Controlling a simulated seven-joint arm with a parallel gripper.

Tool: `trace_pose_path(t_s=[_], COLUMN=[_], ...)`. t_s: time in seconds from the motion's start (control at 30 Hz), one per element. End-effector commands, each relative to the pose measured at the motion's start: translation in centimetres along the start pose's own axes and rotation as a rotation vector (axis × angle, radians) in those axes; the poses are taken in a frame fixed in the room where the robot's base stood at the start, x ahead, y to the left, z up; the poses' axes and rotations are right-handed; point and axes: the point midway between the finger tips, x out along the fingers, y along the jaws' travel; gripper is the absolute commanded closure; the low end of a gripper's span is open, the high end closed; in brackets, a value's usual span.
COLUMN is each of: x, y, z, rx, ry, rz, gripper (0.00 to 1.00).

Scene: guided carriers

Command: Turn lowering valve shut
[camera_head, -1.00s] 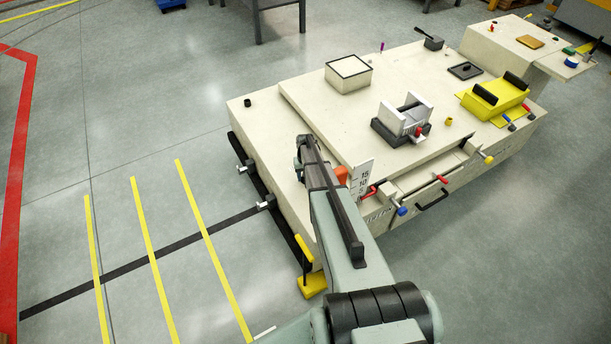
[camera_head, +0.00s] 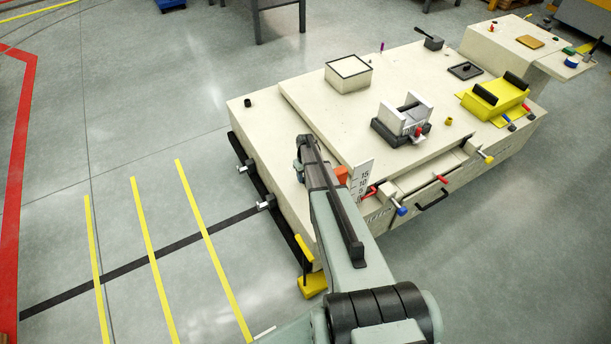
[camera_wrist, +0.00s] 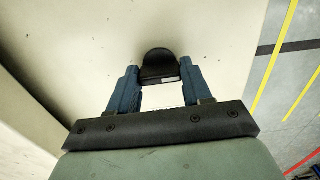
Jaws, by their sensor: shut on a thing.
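In the wrist view my gripper (camera_wrist: 159,90) has its two blue fingers on either side of a small black knob (camera_wrist: 159,64) and is shut on it. The knob sits at the cream surface of the carrier and has a rounded far end. I take it to be the lowering valve; no marking on it is readable. In the head view my arm covers the gripper's fingertips and the knob. The cream carrier (camera_head: 262,118) lies under and beyond my arm.
On the carrier stand a cream box (camera_head: 348,73), a grey clamp-like fixture (camera_head: 404,118) and a yellow cradle (camera_head: 495,98). A numbered scale plate (camera_head: 361,178) and coloured levers line its near side. Open floor with yellow stripes (camera_head: 150,255) lies to the left.

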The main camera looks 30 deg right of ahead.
Motion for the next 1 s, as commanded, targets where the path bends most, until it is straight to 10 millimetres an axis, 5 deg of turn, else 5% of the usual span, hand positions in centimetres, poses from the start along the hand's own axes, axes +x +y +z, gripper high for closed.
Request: trace_pose_path(t_s=[0.13, 0.17, 0.4, 0.77, 1.0], x=[0.0, 0.0, 0.0, -0.6, -4.2], y=[0.0, 0.0, 0.0, 0.0, 0.0], z=[0.0, 0.0, 0.0, 0.0, 0.1], rx=[-0.003, -0.003, -0.001, 0.0, 0.0], ry=[0.0, 0.0, 0.0, 0.001, 0.003], rz=[0.001, 0.001, 0.001, 0.001, 0.002], gripper=[0.81, 0.49, 0.26, 0.26, 0.26])
